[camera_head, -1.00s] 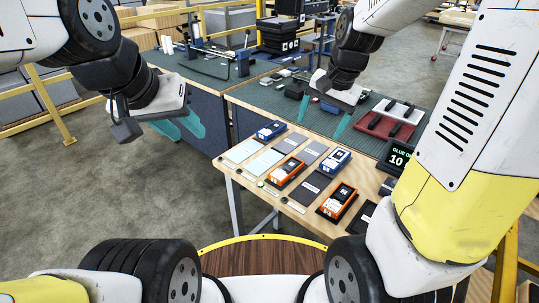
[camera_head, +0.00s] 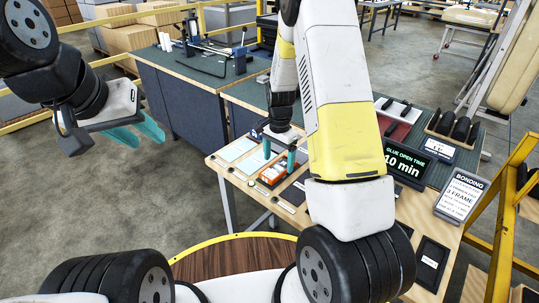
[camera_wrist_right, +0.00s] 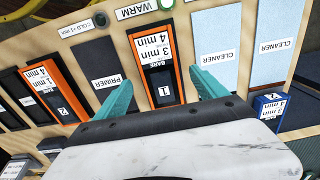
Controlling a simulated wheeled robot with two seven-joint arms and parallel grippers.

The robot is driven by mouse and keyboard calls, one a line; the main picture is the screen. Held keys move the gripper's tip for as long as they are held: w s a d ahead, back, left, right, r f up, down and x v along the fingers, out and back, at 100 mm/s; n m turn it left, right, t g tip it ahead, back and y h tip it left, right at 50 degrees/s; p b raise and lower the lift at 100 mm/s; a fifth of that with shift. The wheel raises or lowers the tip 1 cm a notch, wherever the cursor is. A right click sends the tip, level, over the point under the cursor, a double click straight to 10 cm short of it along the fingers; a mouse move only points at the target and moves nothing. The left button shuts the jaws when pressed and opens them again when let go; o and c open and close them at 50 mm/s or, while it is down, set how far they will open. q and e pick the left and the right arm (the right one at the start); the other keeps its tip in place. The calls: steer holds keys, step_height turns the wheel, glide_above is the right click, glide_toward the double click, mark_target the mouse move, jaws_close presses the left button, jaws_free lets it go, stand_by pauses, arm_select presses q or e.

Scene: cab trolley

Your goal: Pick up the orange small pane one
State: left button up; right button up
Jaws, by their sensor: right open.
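In the head view my right gripper (camera_head: 279,157) is low over the pane. I cannot tell whether the fingers touch it. My left gripper (camera_head: 142,134) is open and empty over the floor, left of the bench.
A second orange pane marked 2 (camera_wrist_right: 47,86) lies to the left in the wrist view, past a dark primer pad (camera_wrist_right: 101,70). A glue timer sign (camera_head: 407,162) stands on the bench.

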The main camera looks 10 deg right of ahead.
mark_target(278, 170)
steer(key=shift+f, duration=1.5)
steer(key=c, duration=1.6)
steer(key=shift+c, duration=0.3)
steer(key=shift+r, duration=0.2)
